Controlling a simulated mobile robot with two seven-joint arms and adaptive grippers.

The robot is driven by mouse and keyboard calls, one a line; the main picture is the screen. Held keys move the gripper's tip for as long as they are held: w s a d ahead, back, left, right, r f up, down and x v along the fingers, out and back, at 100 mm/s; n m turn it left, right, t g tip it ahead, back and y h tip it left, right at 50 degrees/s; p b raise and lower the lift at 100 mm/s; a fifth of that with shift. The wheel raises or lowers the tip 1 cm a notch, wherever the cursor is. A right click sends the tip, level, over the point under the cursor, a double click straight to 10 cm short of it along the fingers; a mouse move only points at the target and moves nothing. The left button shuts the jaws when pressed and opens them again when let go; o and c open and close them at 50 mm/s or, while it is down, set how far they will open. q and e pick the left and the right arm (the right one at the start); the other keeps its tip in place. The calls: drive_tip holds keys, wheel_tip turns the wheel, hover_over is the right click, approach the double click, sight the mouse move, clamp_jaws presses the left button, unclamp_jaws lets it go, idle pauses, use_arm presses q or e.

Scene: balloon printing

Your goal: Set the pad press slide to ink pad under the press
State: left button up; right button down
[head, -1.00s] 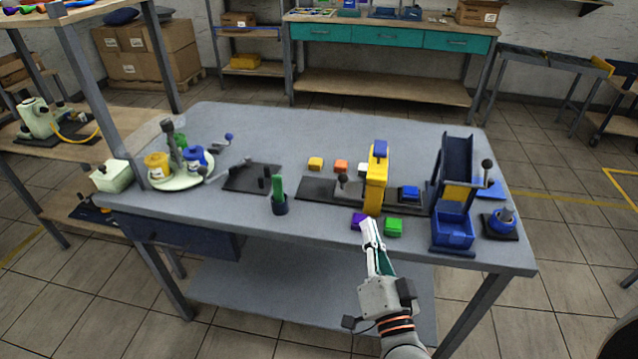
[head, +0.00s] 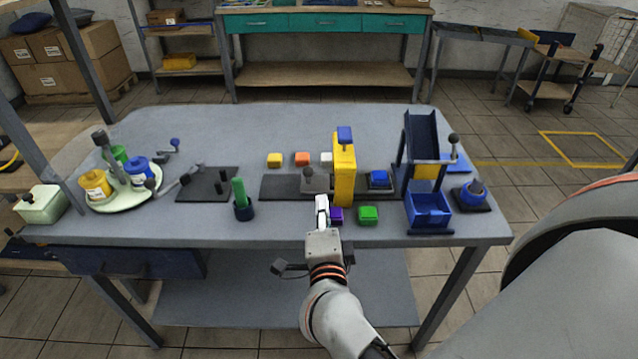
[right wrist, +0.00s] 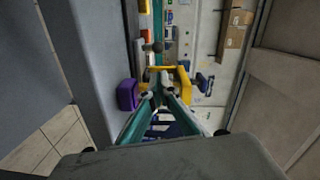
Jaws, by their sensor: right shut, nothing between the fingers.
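The pad press (head: 344,172) is a yellow upright frame with a blue top, standing on a long dark base (head: 280,187). A grey piece with a dark round knob (head: 308,174) sits on the base just left of the yellow frame. A blue ink pad (head: 379,179) sits on its right side. What lies directly under the frame is hidden. My right gripper (head: 321,206) is shut and empty at the table's front, before the knob and left of the purple block. The right wrist view shows its fingertips (right wrist: 160,92) near the yellow press (right wrist: 183,84). My left gripper is not in view.
A purple block (head: 337,215) and a green block (head: 368,215) lie in front of the press. Yellow, orange and white blocks lie behind it. A blue bin (head: 429,213) with a chute stands right. A dark cup (head: 243,209) with a green handle stands left.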

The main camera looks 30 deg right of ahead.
sight(320, 191)
drive_tip(key=x, duration=0.9)
drive_tip(key=shift+w+d, duration=0.2)
drive_tip(key=shift+w, duration=0.15)
drive_tip(key=w+a+p, duration=0.1)
drive_tip(key=p, duration=0.2)
drive_tip(key=w+a+p, duration=0.1)
drive_tip(key=a+p, duration=0.1)
drive_tip(key=p, duration=0.1)
drive_tip(key=shift+a+r, duration=0.1)
drive_tip(key=shift+r, duration=0.3)
drive_tip(key=w+a, duration=0.2)
drive_tip(key=a, duration=0.1)
drive_tip(key=w+a, duration=0.1)
drive_tip(key=a, duration=0.1)
drive_tip(key=shift+w+a+f+p, duration=0.1)
drive_tip(key=shift+f+p, duration=0.25)
drive_tip(key=shift+a, duration=0.2)
